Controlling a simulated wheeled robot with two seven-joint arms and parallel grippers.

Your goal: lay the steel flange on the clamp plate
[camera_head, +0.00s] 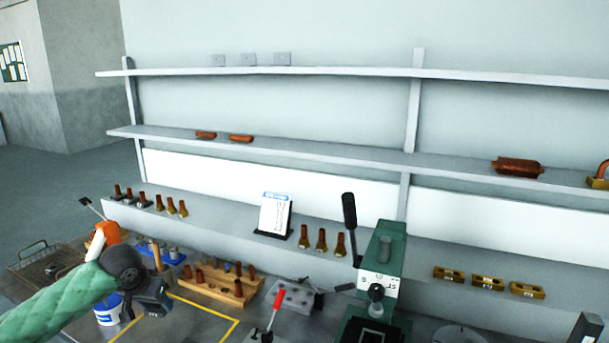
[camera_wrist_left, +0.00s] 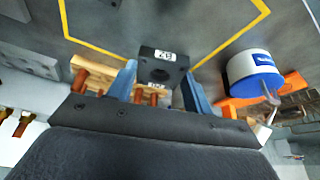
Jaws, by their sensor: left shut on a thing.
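My left gripper (camera_head: 152,299) is over the left part of the bench, beside the yellow tape outline. In the left wrist view its two blue fingers (camera_wrist_left: 160,88) are closed on the sides of a dark block with a round hole and a white label, which I take for the steel flange (camera_wrist_left: 147,55). In the head view the flange is hard to tell from the dark gripper. A grey plate with holes (camera_head: 293,297), likely the clamp plate, lies on the bench right of the wooden rack, apart from the gripper. My right gripper does not show clearly.
A wooden rack (camera_head: 217,289) with copper pegs stands between gripper and plate. A red-handled clamp (camera_head: 277,303) is in front of the plate. A green press with a black lever (camera_head: 383,260) stands to the right. A blue-and-white tub (camera_wrist_left: 252,70) is near the gripper.

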